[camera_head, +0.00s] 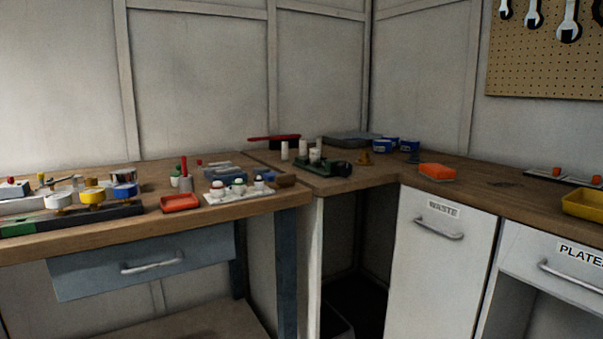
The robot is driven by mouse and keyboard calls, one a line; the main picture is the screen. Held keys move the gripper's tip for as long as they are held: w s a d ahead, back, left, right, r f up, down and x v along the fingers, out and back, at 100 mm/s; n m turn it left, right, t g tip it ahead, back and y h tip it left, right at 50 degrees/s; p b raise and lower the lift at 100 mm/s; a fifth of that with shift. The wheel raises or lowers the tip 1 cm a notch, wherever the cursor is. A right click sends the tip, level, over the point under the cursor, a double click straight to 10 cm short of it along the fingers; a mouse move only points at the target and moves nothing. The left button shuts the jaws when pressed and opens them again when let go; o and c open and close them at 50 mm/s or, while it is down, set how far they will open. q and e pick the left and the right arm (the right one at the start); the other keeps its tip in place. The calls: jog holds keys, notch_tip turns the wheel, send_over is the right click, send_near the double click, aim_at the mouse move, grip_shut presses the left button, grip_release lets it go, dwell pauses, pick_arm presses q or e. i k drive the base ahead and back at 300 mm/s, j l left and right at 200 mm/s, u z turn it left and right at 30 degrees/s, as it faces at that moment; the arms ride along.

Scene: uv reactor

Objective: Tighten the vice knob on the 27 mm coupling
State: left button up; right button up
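A small dark green device that looks like the vice (325,166) sits on the wooden counter near the back corner. A short pale cylinder (314,156) stands at it, possibly the 27 mm coupling; the view is too small to tell whether it is clamped. A dark round part (342,169) at the vice's right end may be the knob. Neither of my grippers is in view.
White cylinders (284,150) stand left of the vice, and a brass-coloured piece (365,159) stands right. A red tray (180,203) and a white rack (238,195) crowd the left bench. An orange sponge-like block (437,172) lies right; bare counter (385,178) lies between.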

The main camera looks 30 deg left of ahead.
aim_at(344, 168)
jog(key=u, duration=1.7)
jog(key=i+l+u, duration=0.15)
jog(key=l, duration=1)
jog(key=k, duration=0.1)
